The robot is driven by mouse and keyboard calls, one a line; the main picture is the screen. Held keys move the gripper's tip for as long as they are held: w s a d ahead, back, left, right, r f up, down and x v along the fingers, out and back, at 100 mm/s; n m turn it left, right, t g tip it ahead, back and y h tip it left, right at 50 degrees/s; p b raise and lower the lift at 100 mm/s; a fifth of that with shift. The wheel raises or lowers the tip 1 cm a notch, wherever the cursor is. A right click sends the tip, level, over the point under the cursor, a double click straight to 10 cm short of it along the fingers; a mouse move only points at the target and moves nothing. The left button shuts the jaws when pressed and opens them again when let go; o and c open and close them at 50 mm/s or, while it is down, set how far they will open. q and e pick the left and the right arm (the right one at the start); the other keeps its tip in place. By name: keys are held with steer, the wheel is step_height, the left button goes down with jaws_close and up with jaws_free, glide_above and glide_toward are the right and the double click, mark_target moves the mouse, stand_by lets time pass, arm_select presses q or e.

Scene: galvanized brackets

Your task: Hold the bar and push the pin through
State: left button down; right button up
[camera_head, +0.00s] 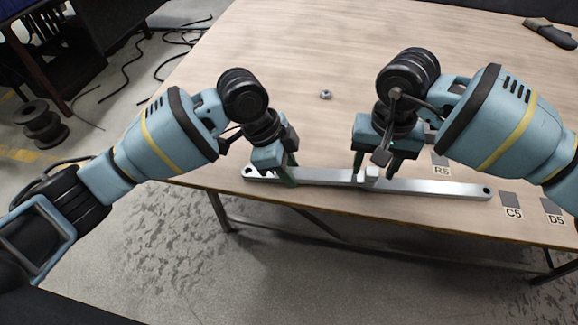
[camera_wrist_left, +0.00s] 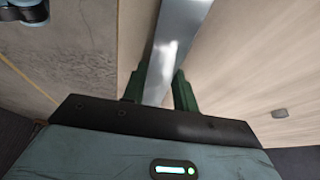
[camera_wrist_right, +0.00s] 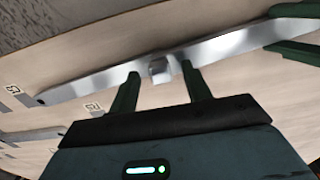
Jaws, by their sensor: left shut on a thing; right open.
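The long silver bar (camera_head: 430,186) lies along the near edge of the table, with a dark hole at each end. My left gripper (camera_head: 289,178) is shut on the bar near its left end; the left wrist view also shows the bar (camera_wrist_left: 178,40) between the green fingers (camera_wrist_left: 160,85). My right gripper (camera_head: 372,172) is open above the middle of the bar. A small silver block (camera_wrist_right: 159,70) stands at the bar's middle, between the right fingertips (camera_wrist_right: 162,76) and seemingly not gripped. I cannot tell whether this block is the pin or whether it is set in the bar.
A small metal nut (camera_head: 326,95) lies on the open wooden table (camera_head: 300,50). Grey marker squares labelled R5, C5 (camera_head: 509,199) and D5 (camera_head: 551,205) are at the right. A dark object (camera_head: 550,33) lies at the far right corner. The table's middle is mostly clear.

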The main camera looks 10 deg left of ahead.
steer(key=shift+r, duration=3)
arm_select(q)
steer(key=c, duration=1)
jaws_free()
steer(key=p+v, duration=0.1)
steer(key=v, duration=0.7)
steer(key=shift+p, duration=0.3)
arm_select(e)
step_height(320, 180, up, 2)
steer(key=shift+r, duration=0.15)
arm_select(q)
steer(key=shift+d+f, duration=0.1)
